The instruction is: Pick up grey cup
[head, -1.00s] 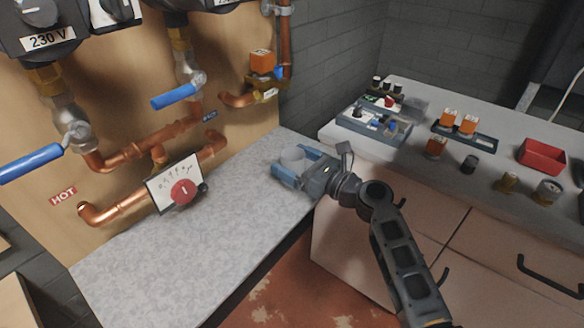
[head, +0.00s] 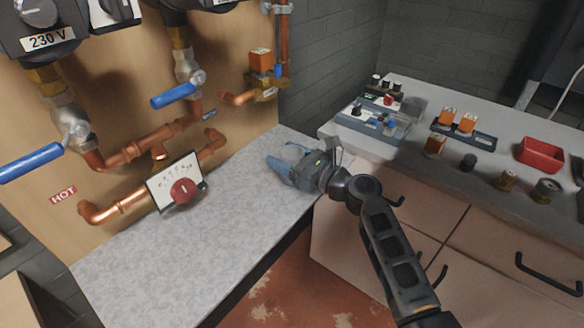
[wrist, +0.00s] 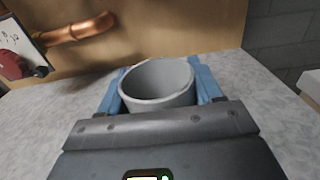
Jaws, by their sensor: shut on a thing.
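The grey cup (wrist: 158,84) sits upright between the two blue fingers of my gripper (wrist: 160,88) in the wrist view, with its open rim facing up. The fingers touch it on both sides, and the gripper body hides its lower front. In the head view my gripper (head: 288,166) is over the far right end of the speckled grey counter (head: 215,215), and the cup (head: 294,153) shows only partly between the fingers. I cannot tell whether the cup's base touches the counter.
Copper pipes (head: 130,205) and a gauge plate with a red knob (head: 180,188) stand left of the gripper. The right-hand worktop (head: 420,150) carries a blue-grey tray (head: 365,125), a red bin (head: 540,154) and small parts. The counter's near part is clear.

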